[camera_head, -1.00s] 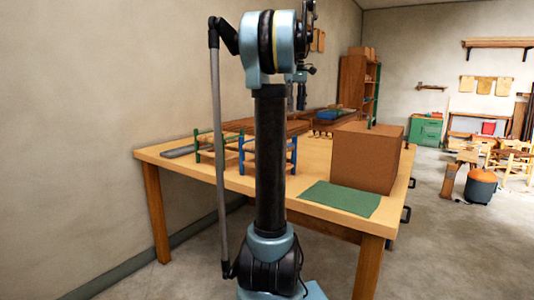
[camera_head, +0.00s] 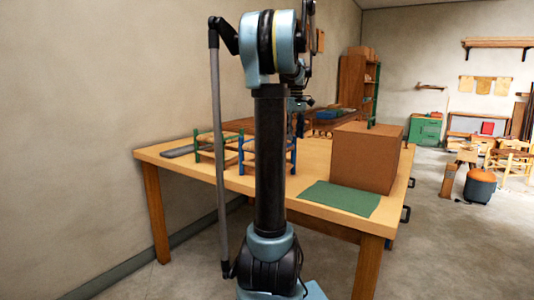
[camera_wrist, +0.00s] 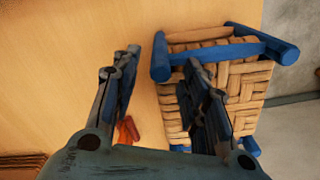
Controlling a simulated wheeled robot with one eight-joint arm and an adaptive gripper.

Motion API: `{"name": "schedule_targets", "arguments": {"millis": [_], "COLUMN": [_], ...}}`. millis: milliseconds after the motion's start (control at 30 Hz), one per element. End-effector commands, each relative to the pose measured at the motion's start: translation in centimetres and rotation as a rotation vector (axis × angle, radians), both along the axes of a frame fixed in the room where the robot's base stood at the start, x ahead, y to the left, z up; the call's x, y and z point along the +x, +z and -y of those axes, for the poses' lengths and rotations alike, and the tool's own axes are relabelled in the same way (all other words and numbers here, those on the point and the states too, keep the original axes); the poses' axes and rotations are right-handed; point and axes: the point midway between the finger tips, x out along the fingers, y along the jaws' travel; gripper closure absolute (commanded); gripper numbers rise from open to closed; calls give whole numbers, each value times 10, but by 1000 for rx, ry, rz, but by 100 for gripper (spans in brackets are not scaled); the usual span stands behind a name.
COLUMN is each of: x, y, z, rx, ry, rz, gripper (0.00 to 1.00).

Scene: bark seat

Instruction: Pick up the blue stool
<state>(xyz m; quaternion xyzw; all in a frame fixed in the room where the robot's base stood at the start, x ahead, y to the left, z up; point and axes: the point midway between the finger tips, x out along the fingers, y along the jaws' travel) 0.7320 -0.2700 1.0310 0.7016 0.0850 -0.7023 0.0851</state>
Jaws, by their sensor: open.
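The blue stool (camera_head: 293,155) stands on the workbench, partly hidden by my arm's column. In the wrist view the blue stool (camera_wrist: 245,85) shows from above, with blue posts and rails and a woven tan seat. My gripper (camera_wrist: 165,90) is open and empty. Its right finger overlaps the seat in the picture, and its left finger is over bare tabletop to the left of the stool. I cannot tell how high the fingers are above the seat. In the head view my gripper (camera_head: 298,125) hangs just behind the column, above the stool.
A green-posted stool (camera_head: 200,150) stands to the left on the workbench (camera_head: 170,152). A brown box (camera_head: 362,160) and green mat (camera_head: 340,198) are to the right. A small orange-red item (camera_wrist: 127,130) lies near the left finger. Bare tabletop shows left of the blue stool.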

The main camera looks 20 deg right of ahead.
Motion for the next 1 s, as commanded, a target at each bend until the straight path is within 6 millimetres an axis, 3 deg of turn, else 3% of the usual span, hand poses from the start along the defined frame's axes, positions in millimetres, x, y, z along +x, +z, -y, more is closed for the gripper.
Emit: {"name": "schedule_targets", "arguments": {"millis": [367, 533, 1000], "x": [0, 0, -1], "y": [-9, -9, -6], "z": [0, 0, 2], "rx": [0, 0, 0], "ry": [0, -1, -2], "rz": [0, 0, 0], "gripper": [61, 100, 100]}}
